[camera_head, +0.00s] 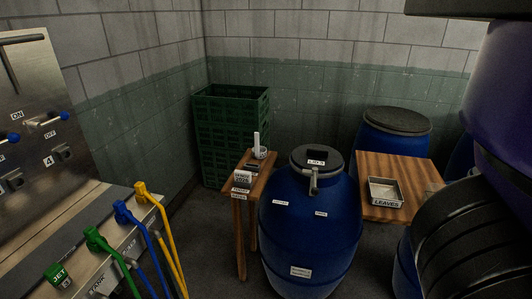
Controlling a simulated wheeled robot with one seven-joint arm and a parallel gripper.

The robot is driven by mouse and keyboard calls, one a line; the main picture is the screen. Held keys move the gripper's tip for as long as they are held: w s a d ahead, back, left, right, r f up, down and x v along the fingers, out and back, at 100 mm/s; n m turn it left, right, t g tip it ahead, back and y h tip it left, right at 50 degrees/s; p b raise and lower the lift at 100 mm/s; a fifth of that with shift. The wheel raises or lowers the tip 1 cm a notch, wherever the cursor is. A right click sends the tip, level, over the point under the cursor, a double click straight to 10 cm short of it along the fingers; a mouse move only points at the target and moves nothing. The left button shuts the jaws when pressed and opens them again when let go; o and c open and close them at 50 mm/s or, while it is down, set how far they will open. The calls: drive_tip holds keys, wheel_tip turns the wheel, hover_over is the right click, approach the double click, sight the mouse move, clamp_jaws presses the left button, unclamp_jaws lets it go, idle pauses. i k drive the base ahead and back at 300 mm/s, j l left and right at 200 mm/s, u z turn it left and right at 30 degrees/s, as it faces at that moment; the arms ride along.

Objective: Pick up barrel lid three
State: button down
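A blue barrel (310,240) stands upright on the floor at the centre. A dark lid labelled LID 3 (328,163) sits on its top. A small black block-like part stands on the lid above the label, and a grey metal piece (313,182) hangs at the barrel's front just below the lid's edge. The barrel carries several small white labels, mostly too small to read. My gripper is not in view. Large purple and dark shapes at the right edge look like parts of my own arm.
A narrow wooden stand (239,207) with small labelled items is left of the barrel. A wooden table (414,171) with a LEAVES tray (387,203) is right, before another lidded blue barrel (375,142). Green crates (228,130) stand behind. A panel with coloured levers (122,212) fills the left.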

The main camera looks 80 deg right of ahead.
sight(326, 158)
drive_tip(key=k+l+z, duration=0.1)
drive_tip(key=z, duration=1.9)
drive_tip(key=i+j+u, duration=0.65)
drive_tip(key=i+l, duration=0.05)
drive_tip(key=i, duration=0.05)
